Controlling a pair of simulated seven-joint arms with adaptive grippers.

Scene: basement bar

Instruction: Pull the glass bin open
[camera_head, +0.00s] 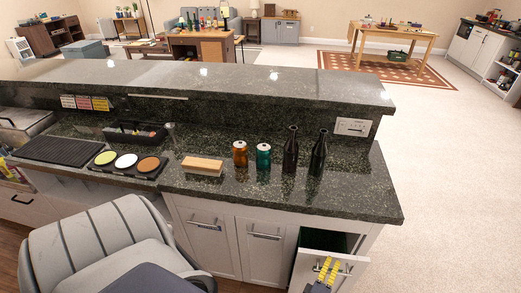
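The glass bin (308,270) is a white-fronted pull-out at the right end of the counter's cabinet row. It stands partly out, its front tilted or swung forward of the neighbouring doors, with a dark green gap (322,239) above and behind it. A metal bar handle (346,269) runs across its front. My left gripper (332,262), with yellow fingers, is at this handle, its fingers overlapping the bar. The fingers are close together; whether they are closed on the bar is too small to tell. My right gripper is not in view.
Closed white cabinet doors (264,255) stand left of the bin. The dark granite counter (235,198) above holds a wooden-topped block (202,166), an orange can (240,154), a green can (263,157) and two dark bottles (290,152). The floor right of the counter is clear.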

